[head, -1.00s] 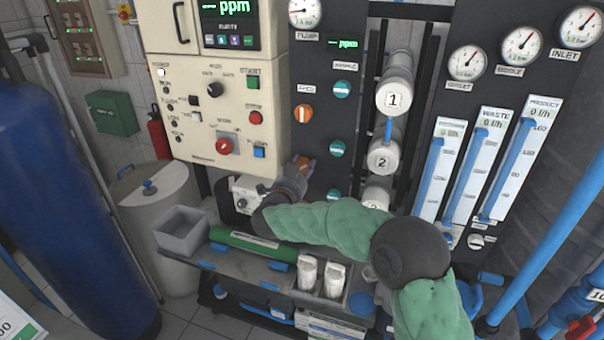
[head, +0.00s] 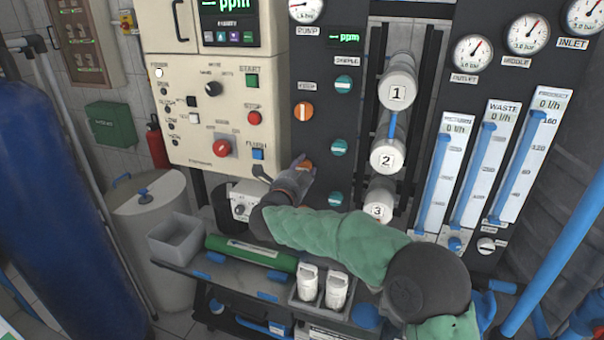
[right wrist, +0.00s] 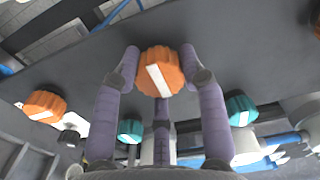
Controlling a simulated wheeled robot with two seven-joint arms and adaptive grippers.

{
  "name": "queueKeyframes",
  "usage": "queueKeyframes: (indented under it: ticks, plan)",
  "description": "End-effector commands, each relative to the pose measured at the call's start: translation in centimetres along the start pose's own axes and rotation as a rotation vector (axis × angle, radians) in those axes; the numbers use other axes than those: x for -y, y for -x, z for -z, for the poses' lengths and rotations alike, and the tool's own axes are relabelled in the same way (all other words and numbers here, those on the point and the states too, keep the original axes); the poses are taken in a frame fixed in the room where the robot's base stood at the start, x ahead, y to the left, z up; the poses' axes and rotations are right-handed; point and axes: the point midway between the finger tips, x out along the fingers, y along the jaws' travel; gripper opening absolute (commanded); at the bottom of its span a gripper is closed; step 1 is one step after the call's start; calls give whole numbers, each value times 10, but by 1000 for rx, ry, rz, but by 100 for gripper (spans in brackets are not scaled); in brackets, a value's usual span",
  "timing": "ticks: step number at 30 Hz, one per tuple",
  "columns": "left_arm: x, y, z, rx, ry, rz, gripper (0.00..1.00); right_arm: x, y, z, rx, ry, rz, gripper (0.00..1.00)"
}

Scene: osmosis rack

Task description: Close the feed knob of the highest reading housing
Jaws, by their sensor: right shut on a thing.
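Three white housings stand in a column in the head view: number 1 (head: 397,92), number 2 (head: 386,157) and number 3 (head: 378,211). On the dark panel to their left, an upper orange knob (head: 303,112) has an upright white stripe. My right gripper (head: 302,168) is at a lower orange knob. In the right wrist view my right gripper (right wrist: 160,68) has its fingers around this orange knob (right wrist: 168,82), touching its sides; its white stripe is slightly tilted. The ppm display (head: 345,38) reading is too small to tell. My left gripper is out of view.
Teal knobs (head: 343,84) line the panel right of the orange ones. Another orange knob (right wrist: 44,105) shows at left in the wrist view. A control cabinet (head: 190,130) stands left; a shelf with a grey bin (head: 177,240) and a green tube (head: 250,251) lies below.

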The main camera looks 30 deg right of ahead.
Motion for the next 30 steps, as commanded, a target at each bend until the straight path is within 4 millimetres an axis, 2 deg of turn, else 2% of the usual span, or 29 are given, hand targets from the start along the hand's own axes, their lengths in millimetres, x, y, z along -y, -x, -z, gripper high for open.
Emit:
queueKeyframes:
  ticks: [16,17,18,19,30]
  plan:
    - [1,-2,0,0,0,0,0,3,-1,3,-8,-29,3,10]
    - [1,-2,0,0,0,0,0,3,-1,3,-8,-29,3,48]
    - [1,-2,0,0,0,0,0,2,-1,3,-8,-29,2,59]
    - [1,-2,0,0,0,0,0,2,-1,3,-7,-28,2,66]
    - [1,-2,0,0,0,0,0,0,2,1,-2,-24,0,66]
